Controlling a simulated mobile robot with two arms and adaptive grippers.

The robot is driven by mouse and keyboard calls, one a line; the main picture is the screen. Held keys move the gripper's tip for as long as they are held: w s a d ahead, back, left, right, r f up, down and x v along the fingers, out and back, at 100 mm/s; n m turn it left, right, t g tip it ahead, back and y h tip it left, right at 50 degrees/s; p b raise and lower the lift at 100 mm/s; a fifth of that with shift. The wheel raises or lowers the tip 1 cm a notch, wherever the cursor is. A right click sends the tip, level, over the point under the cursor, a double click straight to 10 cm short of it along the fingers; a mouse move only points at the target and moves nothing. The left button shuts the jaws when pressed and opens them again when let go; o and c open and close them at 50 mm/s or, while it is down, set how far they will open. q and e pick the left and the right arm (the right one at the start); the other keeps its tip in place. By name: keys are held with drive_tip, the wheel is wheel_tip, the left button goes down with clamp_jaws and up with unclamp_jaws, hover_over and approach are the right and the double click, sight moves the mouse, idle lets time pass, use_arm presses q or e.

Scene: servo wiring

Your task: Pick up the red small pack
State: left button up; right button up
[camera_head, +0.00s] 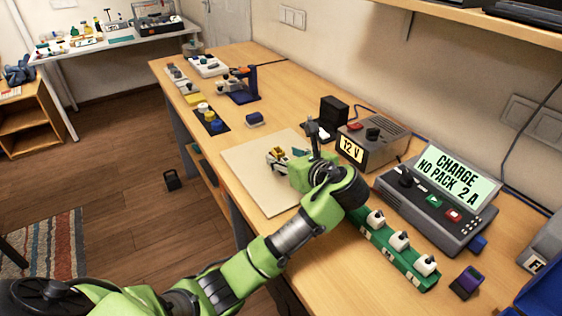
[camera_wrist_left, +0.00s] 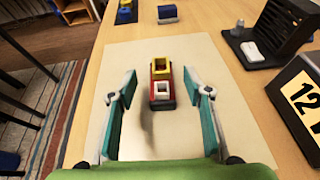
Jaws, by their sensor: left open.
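In the left wrist view a small pack (camera_wrist_left: 162,95) with red sides lies on the pale mat (camera_wrist_left: 140,57). Its top shows a yellow-rimmed part at the far end and a white square frame at the near end. My left gripper (camera_wrist_left: 160,78) is open, with one teal finger on each side of the pack and a gap on both sides. In the head view my left gripper (camera_head: 283,158) is low over the mat, and the arm and hand mostly hide the pack. My right gripper is not in view.
The 12 V box (camera_head: 373,143) and black block (camera_head: 333,111) stand right of the mat. The charger (camera_head: 437,205) and green rack with white plugs (camera_head: 395,245) lie nearer. A small blue block (camera_head: 254,118) and blue stand (camera_head: 243,92) lie beyond the mat.

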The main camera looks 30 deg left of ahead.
sight(281, 155)
use_arm(q)
drive_tip(key=x, duration=0.5)
drive_tip(key=shift+d+f, duration=0.1)
drive_tip(key=shift+f, duration=0.15)
drive_tip(key=c, duration=1.3)
drive_tip(key=shift+o, duration=0.2)
drive_tip(key=shift+r, duration=0.15)
